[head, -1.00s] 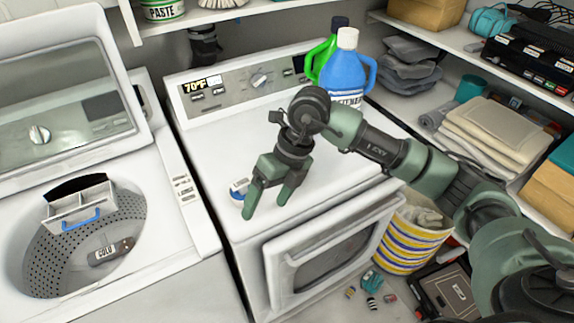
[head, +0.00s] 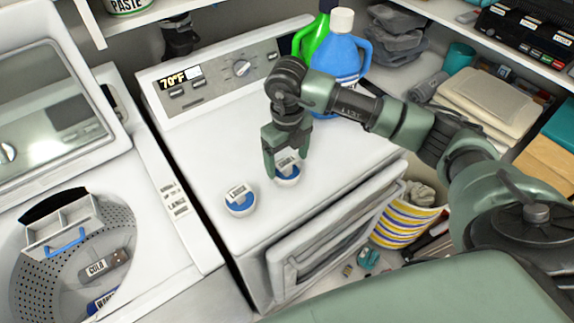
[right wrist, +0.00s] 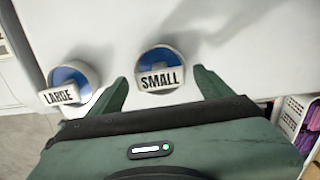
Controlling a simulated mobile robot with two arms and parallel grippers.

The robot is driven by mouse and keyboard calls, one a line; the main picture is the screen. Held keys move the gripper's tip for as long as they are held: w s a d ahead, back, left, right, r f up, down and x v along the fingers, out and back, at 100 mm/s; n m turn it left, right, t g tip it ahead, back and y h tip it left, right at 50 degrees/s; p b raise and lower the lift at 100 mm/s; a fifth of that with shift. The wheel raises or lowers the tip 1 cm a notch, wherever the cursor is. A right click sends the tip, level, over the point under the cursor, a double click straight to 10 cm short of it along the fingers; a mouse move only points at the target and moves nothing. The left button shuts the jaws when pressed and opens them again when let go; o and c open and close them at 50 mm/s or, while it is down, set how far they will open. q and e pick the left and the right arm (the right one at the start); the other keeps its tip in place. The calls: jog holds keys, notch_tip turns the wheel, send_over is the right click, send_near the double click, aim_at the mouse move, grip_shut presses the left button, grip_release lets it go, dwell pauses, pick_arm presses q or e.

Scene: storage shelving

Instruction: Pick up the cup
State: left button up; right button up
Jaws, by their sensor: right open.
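Two small white cups with blue insides stand on the white dryer top. The cup labelled SMALL (head: 289,180) is under my right gripper, and it also shows in the right wrist view (right wrist: 160,58). The cup labelled LARGE (head: 240,205) stands to its left, nearer the dryer's front left edge; it also shows in the right wrist view (right wrist: 70,78). My right gripper (head: 285,160) points down, open, with its fingers to either side of the SMALL cup. My left gripper is not in view.
A blue bottle (head: 335,55) and a green bottle (head: 310,40) stand at the dryer's back right. An open washer (head: 150,235) is on the left. Shelves with folded cloths (head: 485,100) are on the right. The dryer top left of the cups is clear.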

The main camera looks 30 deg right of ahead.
aim_at(286, 161)
jog(key=shift+w+f+p, duration=0.25)
jog(key=shift+f+p, duration=0.1)
jog(key=shift+f, duration=1.2)
jog(key=c, duration=1.2)
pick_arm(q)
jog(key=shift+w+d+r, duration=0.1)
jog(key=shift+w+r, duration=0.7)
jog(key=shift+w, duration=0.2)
pick_arm(e)
jog(key=shift+o, duration=0.2)
